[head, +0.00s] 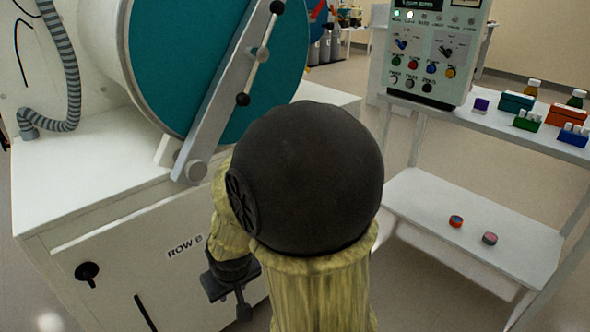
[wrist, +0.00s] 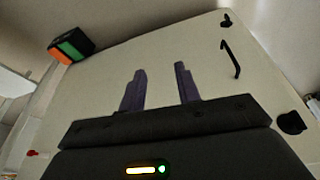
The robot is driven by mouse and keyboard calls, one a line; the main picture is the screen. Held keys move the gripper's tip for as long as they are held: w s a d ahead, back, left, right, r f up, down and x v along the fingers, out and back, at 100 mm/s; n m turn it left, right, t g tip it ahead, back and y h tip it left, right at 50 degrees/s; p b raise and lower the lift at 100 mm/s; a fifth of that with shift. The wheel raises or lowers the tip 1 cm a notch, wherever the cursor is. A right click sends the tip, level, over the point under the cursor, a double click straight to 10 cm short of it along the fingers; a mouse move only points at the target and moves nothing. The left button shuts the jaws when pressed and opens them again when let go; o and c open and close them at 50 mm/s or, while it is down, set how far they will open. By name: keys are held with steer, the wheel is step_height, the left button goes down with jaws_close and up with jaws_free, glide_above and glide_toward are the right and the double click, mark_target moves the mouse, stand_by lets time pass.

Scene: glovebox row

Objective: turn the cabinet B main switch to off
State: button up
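The white cabinet (head: 150,235) is labelled ROW B on its front. A round black knob (head: 87,271) sits at the left of this front, with a slim black handle (head: 145,312) to its right. I cannot tell whether the knob is the main switch, or its setting. In the wrist view a pale panel (wrist: 190,80) carries a black handle (wrist: 230,58) and a black knob-like part (wrist: 291,123) at the right. My gripper (wrist: 160,68) has its two purple fingers apart with nothing between them. In the head view my arm hides much of the cabinet's right front.
A green and orange block (wrist: 72,47) shows at the panel's upper left. A teal round door (head: 205,60) with a grey bar is above the cabinet.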

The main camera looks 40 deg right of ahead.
steer(key=w+d+r+m+t+p, duration=0.1)
steer(key=w+d+t+p, duration=0.3)
steer(key=w+d, duration=0.6)
steer(key=w+d+r+m+t+p, duration=0.1)
steer(key=w+d+t+p, duration=0.4)
steer(key=d, duration=0.8)
steer(key=s+d+m+t+y+p, duration=0.2)
steer(key=s+d+t+p, duration=0.2)
steer(key=s+d, duration=0.4)
steer(key=d+r+t, duration=0.1)
steer(key=d, duration=0.5)
steer(key=shift+d+m, duration=0.3)
steer(key=shift+d, duration=0.1)
steer(key=shift+s, duration=0.15)
steer(key=w+a+b, duration=0.1)
steer(key=w, duration=1.6)
steer(key=shift+w+a, duration=0.25)
jaws_close()
